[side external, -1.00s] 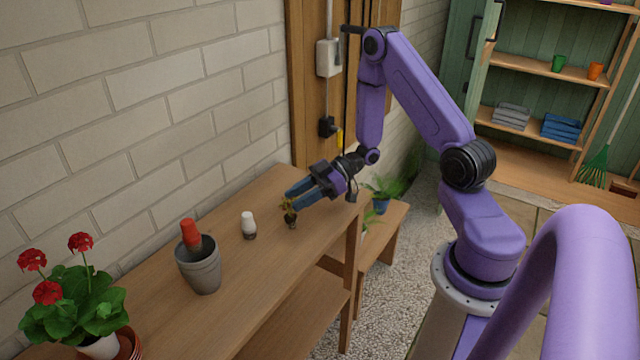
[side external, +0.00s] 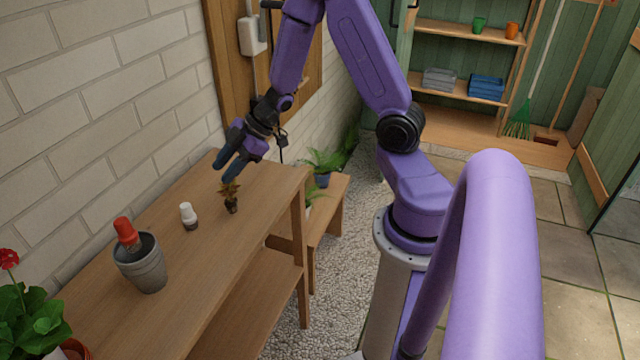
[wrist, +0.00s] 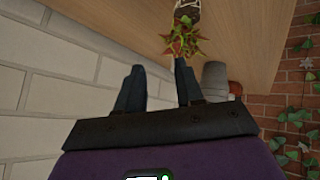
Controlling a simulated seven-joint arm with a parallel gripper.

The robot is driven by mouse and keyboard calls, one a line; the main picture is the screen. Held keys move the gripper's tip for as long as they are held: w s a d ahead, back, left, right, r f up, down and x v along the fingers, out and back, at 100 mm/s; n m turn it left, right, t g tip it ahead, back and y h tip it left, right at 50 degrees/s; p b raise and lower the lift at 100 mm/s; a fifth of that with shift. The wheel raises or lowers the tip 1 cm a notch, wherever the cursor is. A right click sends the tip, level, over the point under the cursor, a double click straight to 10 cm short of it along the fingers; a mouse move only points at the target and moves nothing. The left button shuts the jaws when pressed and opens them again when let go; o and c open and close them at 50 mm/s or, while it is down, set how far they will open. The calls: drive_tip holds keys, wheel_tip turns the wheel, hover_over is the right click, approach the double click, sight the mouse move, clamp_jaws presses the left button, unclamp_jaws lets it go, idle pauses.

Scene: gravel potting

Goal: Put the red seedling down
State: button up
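The red seedling (side external: 231,190), a small plant with reddish-green leaves on a dark plug, stands upright on the wooden bench. It also shows in the wrist view (wrist: 184,38), beyond my fingertips. My gripper (side external: 226,150) is above the seedling and towards the wall. In the wrist view its two dark fingers (wrist: 158,66) are spread apart with nothing between them. The leaves are close to the fingers in the side view, but a gap shows in the wrist view.
A small white-topped item (side external: 188,216) stands beside the seedling. A grey pot (side external: 141,268) holding a red object (side external: 126,234) is nearer the camera. A red-flowered plant (side external: 30,318) is at the lower left. The brick wall (side external: 90,130) runs along the bench's back.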

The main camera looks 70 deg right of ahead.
drive_tip(key=s+a+r+h, duration=0.3)
drive_tip(key=a+r, duration=0.1)
drive_tip(key=a, duration=0.1)
drive_tip(key=s+a+r+g+h, duration=0.1)
drive_tip(key=s+a+r+g, duration=0.1)
drive_tip(key=s, duration=1)
drive_tip(key=s+a+r+g+h, duration=0.1)
drive_tip(key=s+a+r+g, duration=0.1)
drive_tip(key=s, duration=1)
drive_tip(key=shift+s+a+r+g, duration=0.25)
drive_tip(key=shift+r+g, duration=0.5)
drive_tip(key=shift+g, duration=0.35)
